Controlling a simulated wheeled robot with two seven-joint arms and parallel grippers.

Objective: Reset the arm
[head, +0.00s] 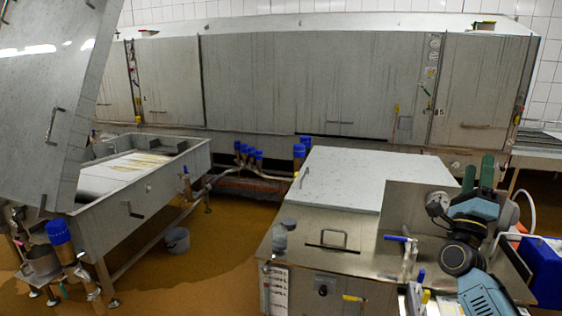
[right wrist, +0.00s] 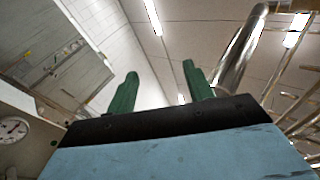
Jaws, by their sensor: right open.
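My right gripper (head: 478,172) is at the right of the head view, raised above the right end of the steel worktop, with its green fingers pointing up. In the right wrist view the two green fingers of the right gripper (right wrist: 158,90) stand apart with nothing between them. The gripper is open and empty, with wall and ceiling behind it. My right arm is bent below it. My left gripper is in neither view.
A steel machine (head: 330,235) with a lid, handle and blue-handled valve stands below the right arm. A steel vat (head: 150,195) is at left, under a tilted panel (head: 45,110). A blue box (head: 545,270) is at far right. Large cabinets (head: 290,85) line the back. Wet brown floor is open between.

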